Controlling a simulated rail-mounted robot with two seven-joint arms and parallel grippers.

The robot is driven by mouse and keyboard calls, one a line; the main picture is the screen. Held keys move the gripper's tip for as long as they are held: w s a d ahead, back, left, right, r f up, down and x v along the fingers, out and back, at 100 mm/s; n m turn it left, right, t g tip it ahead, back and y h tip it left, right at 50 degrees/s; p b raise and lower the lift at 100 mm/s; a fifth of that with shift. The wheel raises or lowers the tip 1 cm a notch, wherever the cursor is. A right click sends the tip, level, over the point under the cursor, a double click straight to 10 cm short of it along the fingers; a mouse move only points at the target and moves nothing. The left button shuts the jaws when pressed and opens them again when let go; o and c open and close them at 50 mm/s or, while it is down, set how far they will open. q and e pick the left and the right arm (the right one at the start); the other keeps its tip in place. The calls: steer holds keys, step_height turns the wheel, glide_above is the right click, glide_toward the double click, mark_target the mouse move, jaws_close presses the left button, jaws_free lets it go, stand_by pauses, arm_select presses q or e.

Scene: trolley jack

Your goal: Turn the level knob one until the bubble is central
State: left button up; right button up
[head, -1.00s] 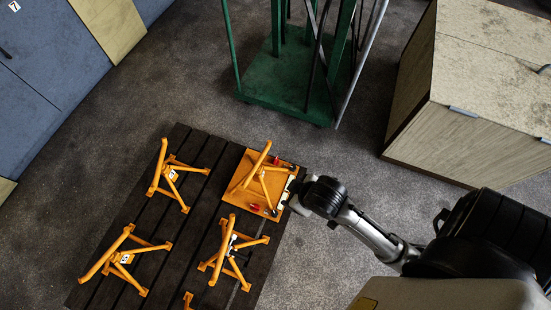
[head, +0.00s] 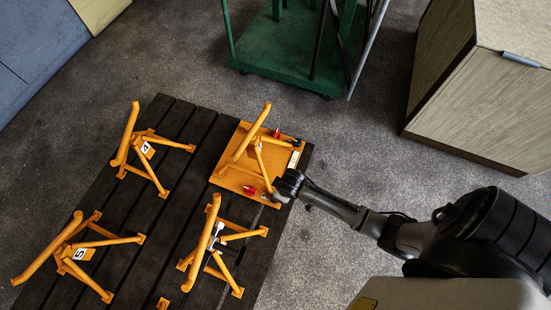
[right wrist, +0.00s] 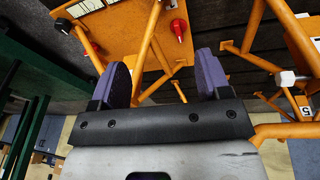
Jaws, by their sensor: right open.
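An orange plate (head: 228,180) carries an orange tubular stand (head: 246,140) and red knobs, one near its lower corner (head: 249,190) and one near its upper right edge (head: 276,133). A small white piece, perhaps the level (head: 293,160), sits at the plate's right edge; no bubble can be made out. My right gripper (head: 280,188) is over the plate's lower right edge. In the right wrist view its purple fingers (right wrist: 162,78) are spread and empty. A red knob (right wrist: 179,30) shows beyond them, apart from both fingers. My left gripper is out of view.
The plate lies on a dark slatted platform (head: 178,125) with several other orange stands (head: 150,145). A green trolley (head: 285,65) stands behind, a wooden cabinet (head: 490,100) at right. Grey floor between them is free.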

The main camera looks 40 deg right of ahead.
steer(key=s+d+f, duration=0.2)
steer(key=s+f, duration=0.2)
steer(key=f, duration=0.6)
steer(key=shift+m+t+y, duration=0.6)
steer(key=shift+t, duration=0.3)
steer(key=w+b+x, duration=0.1)
steer(key=b+x, duration=0.1)
steer(key=x, duration=0.2)
steer(key=b+x, duration=0.3)
steer(key=x, duration=0.1)
steer(key=w+r+b+x, duration=0.1)
steer(key=b+x, duration=0.2)
steer(key=x, duration=0.1)
steer(key=shift+w+a+f, duration=0.15)
steer(key=shift+w+a, duration=0.2)
steer(key=shift+w+f+b, duration=0.25)
steer(key=shift+f+b, duration=0.25)
steer(key=shift+f, duration=0.15)
steer(key=shift+w+a+f+b, duration=0.1)
steer(key=shift+w+f+b, duration=0.15)
steer(key=shift+f+b, duration=0.1)
